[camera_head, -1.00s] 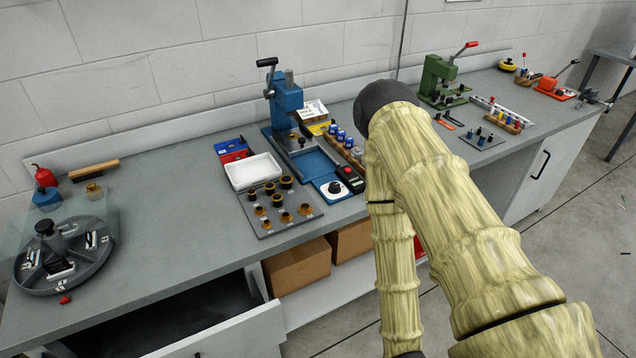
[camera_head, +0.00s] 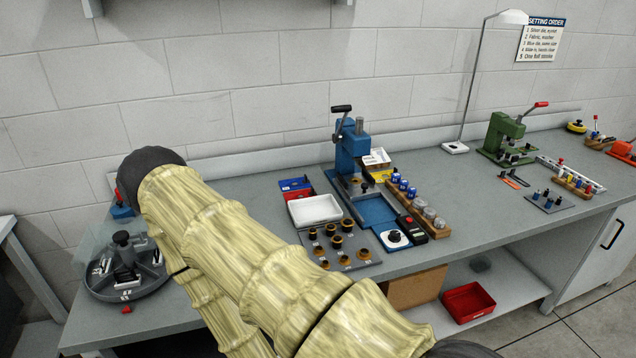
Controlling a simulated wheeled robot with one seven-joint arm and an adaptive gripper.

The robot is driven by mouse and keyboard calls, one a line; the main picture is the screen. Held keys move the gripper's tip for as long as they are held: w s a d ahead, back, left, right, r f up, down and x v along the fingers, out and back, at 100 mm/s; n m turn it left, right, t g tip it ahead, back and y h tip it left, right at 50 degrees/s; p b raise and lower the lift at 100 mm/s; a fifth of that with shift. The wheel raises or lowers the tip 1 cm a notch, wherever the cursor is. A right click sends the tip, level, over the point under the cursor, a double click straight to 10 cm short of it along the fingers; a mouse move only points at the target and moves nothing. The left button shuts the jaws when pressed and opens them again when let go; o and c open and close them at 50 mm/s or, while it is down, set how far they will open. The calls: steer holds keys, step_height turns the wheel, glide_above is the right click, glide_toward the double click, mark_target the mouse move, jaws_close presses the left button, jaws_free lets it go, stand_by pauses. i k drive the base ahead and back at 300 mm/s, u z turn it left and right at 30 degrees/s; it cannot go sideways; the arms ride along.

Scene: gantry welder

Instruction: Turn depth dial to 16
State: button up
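The likely depth dial (camera_head: 394,237) is a round black knob on a white face, set on a small blue base at the front of the blue press (camera_head: 352,150). Its markings are too small to read, so I cannot tell its setting. The press stands upright on the bench with a black-handled lever at its top and a blue tray (camera_head: 377,209) at its foot. My arm, in pale wood-like covers, crosses the lower left of the view, apart from the dial in the picture. My gripper is not in view.
A black box with a red button (camera_head: 410,229) sits right beside the dial. A rack of dies (camera_head: 339,246) and a white tray (camera_head: 314,210) lie to its left. A wooden rack (camera_head: 428,219) stands right.

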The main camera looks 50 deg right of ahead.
mark_target(395, 236)
steer(key=u, duration=0.5)
steer(key=k, duration=1)
steer(key=z, duration=1.95)
steer(key=i, duration=0.2)
steer(key=u, duration=0.25)
